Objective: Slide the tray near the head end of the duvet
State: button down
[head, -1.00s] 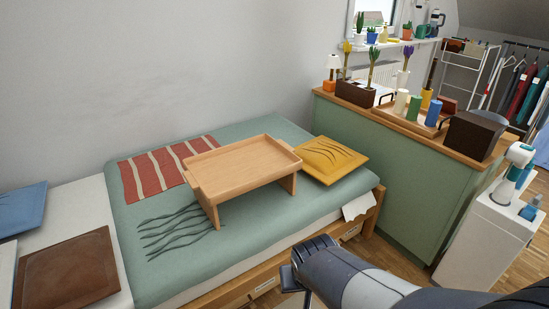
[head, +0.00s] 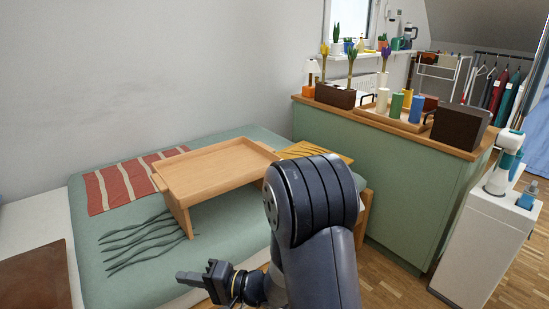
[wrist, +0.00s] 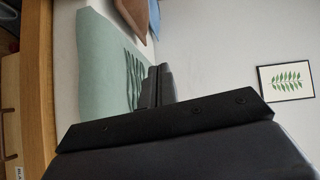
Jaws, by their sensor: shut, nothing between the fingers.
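The wooden bed tray (head: 215,164) stands upright on its legs on the green duvet (head: 88,262). It is empty, between the red striped cloth and the yellow cushion. My gripper (head: 184,276) is in front of the tray, low at the bed's near side, apart from the tray and pointing left. Its fingers are shut and empty. In the wrist view the shut fingers (wrist: 158,86) show against the duvet (wrist: 98,50) and wall; the tray is not seen there. My arm hides part of the bed's near right corner and of the yellow cushion.
A red striped cloth (head: 125,184) lies behind left of the tray, dark wavy strands (head: 140,240) in front left. A yellow cushion (head: 312,151) is at its right. A brown cushion (head: 38,278) lies at far left. A green cabinet (head: 385,172) stands beyond the bed's right end.

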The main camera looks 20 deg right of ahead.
aim_at(186, 180)
jog(key=i+l, duration=0.2)
jog(key=l, duration=0.15)
jog(key=i+l, duration=0.15)
jog(key=l, duration=0.25)
jog(key=i+l, duration=0.2)
jog(key=l, duration=0.15)
jog(key=i+l, duration=0.2)
jog(key=l, duration=0.15)
jog(key=i+l, duration=0.15)
jog(key=l, duration=0.2)
jog(key=i+l, duration=0.65)
